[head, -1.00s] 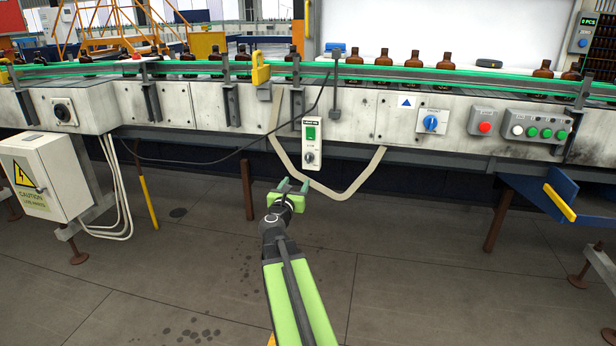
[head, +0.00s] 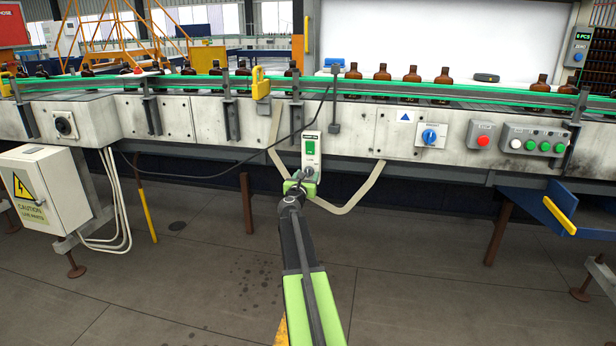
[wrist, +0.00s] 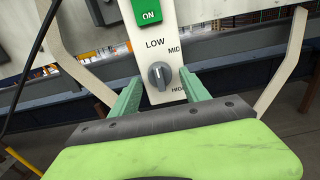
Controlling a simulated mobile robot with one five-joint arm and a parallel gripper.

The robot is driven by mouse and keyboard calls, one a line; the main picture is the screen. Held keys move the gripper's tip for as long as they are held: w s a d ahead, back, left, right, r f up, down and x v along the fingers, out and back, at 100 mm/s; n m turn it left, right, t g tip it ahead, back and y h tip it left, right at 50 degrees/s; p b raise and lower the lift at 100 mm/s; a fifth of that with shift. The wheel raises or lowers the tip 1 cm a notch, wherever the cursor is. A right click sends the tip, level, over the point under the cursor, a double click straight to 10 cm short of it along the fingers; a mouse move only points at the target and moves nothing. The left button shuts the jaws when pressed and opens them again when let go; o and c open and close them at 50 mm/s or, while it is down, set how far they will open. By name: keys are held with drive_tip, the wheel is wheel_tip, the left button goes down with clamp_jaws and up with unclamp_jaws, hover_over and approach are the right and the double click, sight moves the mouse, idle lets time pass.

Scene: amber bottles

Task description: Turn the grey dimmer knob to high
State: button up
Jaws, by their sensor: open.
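The grey dimmer knob (wrist: 160,75) is on a white panel (wrist: 172,42) below a green ON button (wrist: 147,10). LOW, MID and a partly covered HIGH label are printed around it. The knob's white mark points up, toward the LOW side. In the wrist view my gripper (wrist: 160,95) is open, its two green fingers on either side of the knob's lower part; I cannot tell whether they touch it.
A beige bent bar (head: 362,195) loops around the panel on both sides. A black cable (head: 200,177) hangs to the left. A blue rotary switch (head: 429,136), a red button (head: 482,140) and a button box (head: 536,142) are to the right. Brown bottles (head: 412,75) stand on the conveyor above.

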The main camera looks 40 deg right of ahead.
drive_tip(key=shift+w+d, duration=0.1)
drive_tip(key=shift+d, duration=0.05)
clamp_jaws()
drive_tip(key=shift+d, duration=0.15)
